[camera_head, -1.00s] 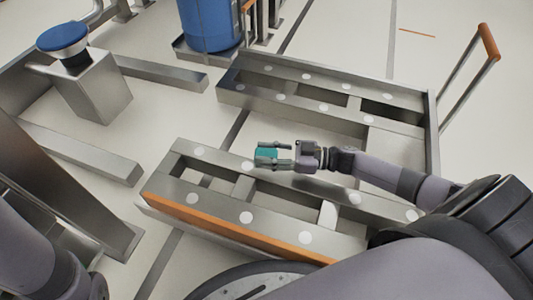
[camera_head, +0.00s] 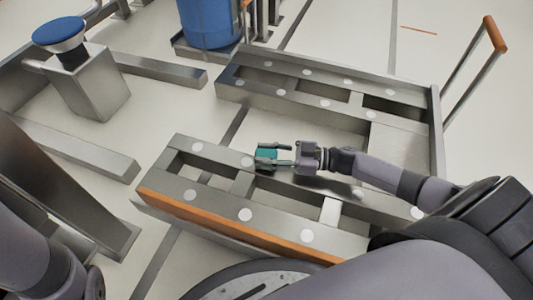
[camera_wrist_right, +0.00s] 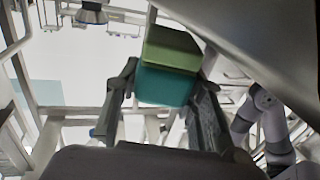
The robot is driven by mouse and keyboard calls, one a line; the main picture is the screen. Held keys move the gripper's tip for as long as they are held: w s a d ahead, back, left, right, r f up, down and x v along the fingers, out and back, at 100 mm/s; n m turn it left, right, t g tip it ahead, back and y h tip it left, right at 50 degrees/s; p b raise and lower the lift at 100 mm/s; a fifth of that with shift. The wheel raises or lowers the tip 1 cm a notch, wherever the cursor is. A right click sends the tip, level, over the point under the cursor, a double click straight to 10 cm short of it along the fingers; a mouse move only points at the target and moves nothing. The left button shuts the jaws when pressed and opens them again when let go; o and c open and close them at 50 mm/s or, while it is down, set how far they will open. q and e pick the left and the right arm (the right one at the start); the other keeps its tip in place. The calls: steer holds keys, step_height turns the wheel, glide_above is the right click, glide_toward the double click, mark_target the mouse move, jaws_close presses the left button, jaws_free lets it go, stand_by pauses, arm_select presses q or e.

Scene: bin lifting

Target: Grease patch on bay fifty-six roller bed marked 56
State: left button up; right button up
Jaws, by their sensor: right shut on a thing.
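My right gripper (camera_head: 276,157) is shut on a small teal block (camera_head: 265,153) above the near beam of a low metal roller frame (camera_head: 218,185). In the right wrist view the block (camera_wrist_right: 168,70) has a green upper layer and a teal lower layer, between the two fingers. The frame has two parallel beams with round pale discs, and the near one has an orange edge strip. I cannot make out a 56 marking or a grease patch. My left gripper is out of view.
A blue drum (camera_head: 208,22) stands at the back on a metal base. A metal post with a blue-topped cap (camera_head: 60,35) stands at the left. An orange-gripped handle (camera_head: 493,36) rises at the right. Pale floor lies between the frame and the left structures.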

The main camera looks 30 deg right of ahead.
steer(key=shift+f+b, duration=0.6)
steer(key=shift+f, duration=0.4)
